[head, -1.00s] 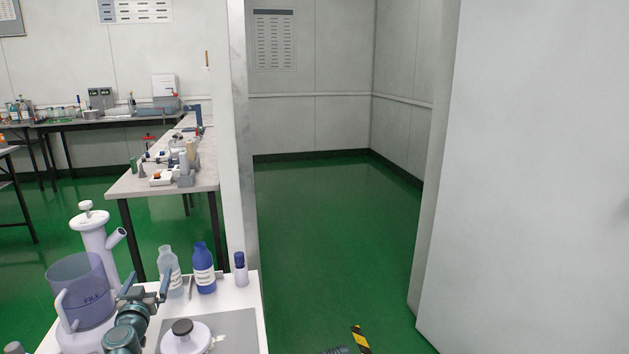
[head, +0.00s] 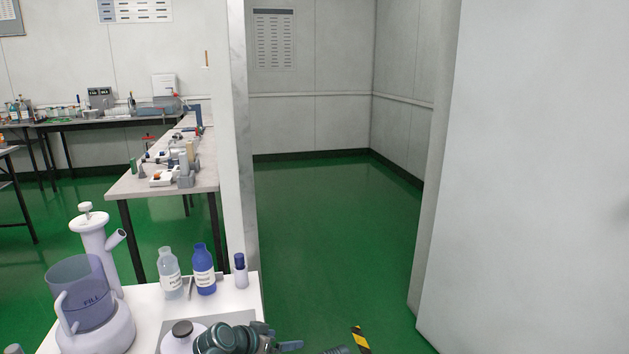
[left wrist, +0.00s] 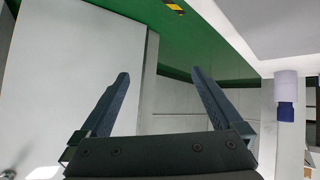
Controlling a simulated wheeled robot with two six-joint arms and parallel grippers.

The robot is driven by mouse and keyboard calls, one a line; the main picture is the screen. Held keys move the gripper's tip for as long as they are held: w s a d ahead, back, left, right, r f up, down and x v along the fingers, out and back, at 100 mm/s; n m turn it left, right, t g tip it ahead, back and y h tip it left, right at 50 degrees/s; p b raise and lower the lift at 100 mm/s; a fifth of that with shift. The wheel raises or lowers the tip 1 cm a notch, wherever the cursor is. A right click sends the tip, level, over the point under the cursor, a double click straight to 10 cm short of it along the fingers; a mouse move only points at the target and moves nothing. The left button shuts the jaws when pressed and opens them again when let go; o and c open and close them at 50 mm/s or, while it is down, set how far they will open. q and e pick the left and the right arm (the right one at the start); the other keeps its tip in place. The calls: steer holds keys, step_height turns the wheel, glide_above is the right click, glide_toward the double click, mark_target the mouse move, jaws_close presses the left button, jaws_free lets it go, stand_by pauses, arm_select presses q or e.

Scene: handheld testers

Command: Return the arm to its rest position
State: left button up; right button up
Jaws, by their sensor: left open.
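My left gripper (head: 278,340) shows at the bottom edge of the head view, just right of the white bench's front right part, and its arm is partly cut off. In the left wrist view its two dark fingers (left wrist: 161,74) are spread apart with nothing between them, so it is open and empty. My right gripper does not show clearly.
The white bench (head: 150,315) holds a flask-like vessel (head: 95,320), a clear bottle (head: 169,270), a blue bottle (head: 204,270) and a small blue-capped vial (head: 241,272). A white jar (head: 182,338) stands near the arm. Green floor (head: 330,240) is open to the right.

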arm_select(q)
steer(key=s+d+f+g+y, duration=0.1)
steer(key=s+f+g+y, duration=0.2)
steer(key=s, duration=0.3)
steer(key=s+d+f+n+g+y, duration=0.1)
steer(key=s+f+g+y, duration=0.1)
steer(key=s, duration=0.4)
steer(key=s+d+f+g+y, duration=0.1)
steer(key=s+f+g+y, duration=0.2)
steer(key=s, duration=0.4)
step_height(320, 180, up, 38)
steer(key=p, duration=3.8)
steer(key=shift+a+n, duration=0.3)
